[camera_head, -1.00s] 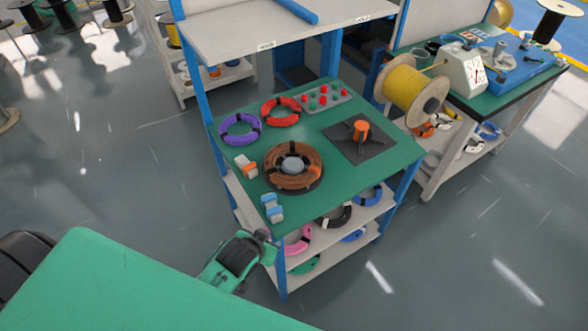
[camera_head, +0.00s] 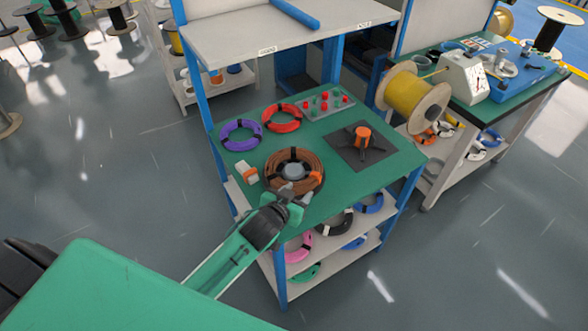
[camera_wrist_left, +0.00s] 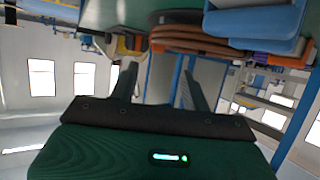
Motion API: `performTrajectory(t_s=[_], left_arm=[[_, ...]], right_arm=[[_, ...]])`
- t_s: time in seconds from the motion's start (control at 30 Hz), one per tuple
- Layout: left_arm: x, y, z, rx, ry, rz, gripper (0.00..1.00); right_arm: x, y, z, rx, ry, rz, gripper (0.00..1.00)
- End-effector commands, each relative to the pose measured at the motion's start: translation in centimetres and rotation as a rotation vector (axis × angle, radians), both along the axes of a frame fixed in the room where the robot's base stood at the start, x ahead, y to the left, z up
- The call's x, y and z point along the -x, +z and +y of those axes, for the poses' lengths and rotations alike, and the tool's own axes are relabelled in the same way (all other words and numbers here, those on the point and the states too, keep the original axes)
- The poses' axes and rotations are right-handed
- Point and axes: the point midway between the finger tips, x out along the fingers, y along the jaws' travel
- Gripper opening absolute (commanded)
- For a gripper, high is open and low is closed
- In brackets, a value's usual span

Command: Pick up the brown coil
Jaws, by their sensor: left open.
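The brown coil (camera_head: 296,164) lies flat on the green table top (camera_head: 392,163), around a grey hub, with dark ties and an orange tag at its right edge. My left gripper (camera_head: 294,190) is open at the near edge of the coil and hides part of its front side. I cannot tell whether it touches the coil. In the left wrist view the open fingers of my left gripper (camera_wrist_left: 160,85) point toward the table, with nothing seen between them. The coil (camera_wrist_left: 190,38) shows edge-on above them in that view. My right gripper is not in view.
A purple coil (camera_head: 240,135), a red coil (camera_head: 282,117) and a white-and-orange block (camera_head: 247,171) lie near the brown coil. A dark plate with an orange post (camera_head: 362,138) is at right. Blue blocks (camera_wrist_left: 258,22) loom close above the fingers in the left wrist view.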

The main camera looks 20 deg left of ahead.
Motion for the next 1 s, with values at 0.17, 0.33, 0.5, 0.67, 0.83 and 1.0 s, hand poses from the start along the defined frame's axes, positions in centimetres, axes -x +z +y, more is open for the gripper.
performTrajectory(t_s=[0.17, 0.33, 0.5, 0.67, 0.83, 1.0], left_arm=[[-2.8, -1.0, -0.4, -0.002, -0.001, 0.001, 0.47], [-3.9, -1.6, -0.6, -0.001, 0.000, 0.001, 0.47], [-5.0, -1.5, -0.8, 0.000, 0.000, 0.001, 0.47], [-7.3, -1.5, -1.3, -0.001, 0.000, 0.000, 0.47], [-8.7, -2.5, -1.5, -0.001, 0.000, 0.002, 0.47], [-9.1, -2.7, -1.6, -0.001, -0.001, 0.001, 0.47]], right_arm=[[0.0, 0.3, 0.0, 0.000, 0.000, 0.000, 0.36], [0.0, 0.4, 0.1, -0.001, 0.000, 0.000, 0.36], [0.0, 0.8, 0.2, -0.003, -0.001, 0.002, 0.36], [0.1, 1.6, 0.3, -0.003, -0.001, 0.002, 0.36], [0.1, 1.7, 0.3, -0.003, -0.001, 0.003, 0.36], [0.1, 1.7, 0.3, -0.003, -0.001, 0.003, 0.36]])
